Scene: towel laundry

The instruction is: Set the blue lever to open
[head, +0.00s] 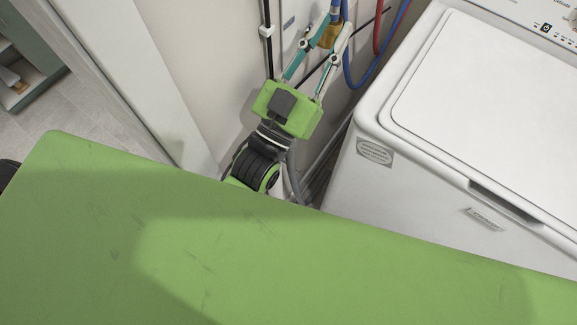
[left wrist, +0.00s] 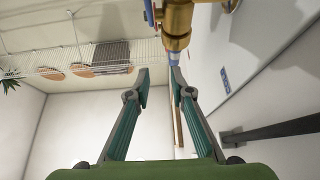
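A brass valve (head: 328,37) is on the wall beside the washer, with blue at its upper end (head: 336,12). In the left wrist view the brass valve (left wrist: 177,20) is at the top, with a small blue piece (left wrist: 149,12) on its left that may be the blue lever. My left gripper (head: 326,33) is at the valve, its fingers apart on either side of it in the head view. In the left wrist view the open fingertips (left wrist: 159,73) have nothing between them, and the valve's lower end is by the right one. My right gripper is in neither view.
A white washing machine (head: 345,160) stands to the right of my left arm. A blue hose (head: 366,82) and a red hose (head: 378,28) hang by the valve. A black pipe (head: 267,45) runs on the wall to the left. In the left wrist view a wire shelf (left wrist: 60,58) is overhead.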

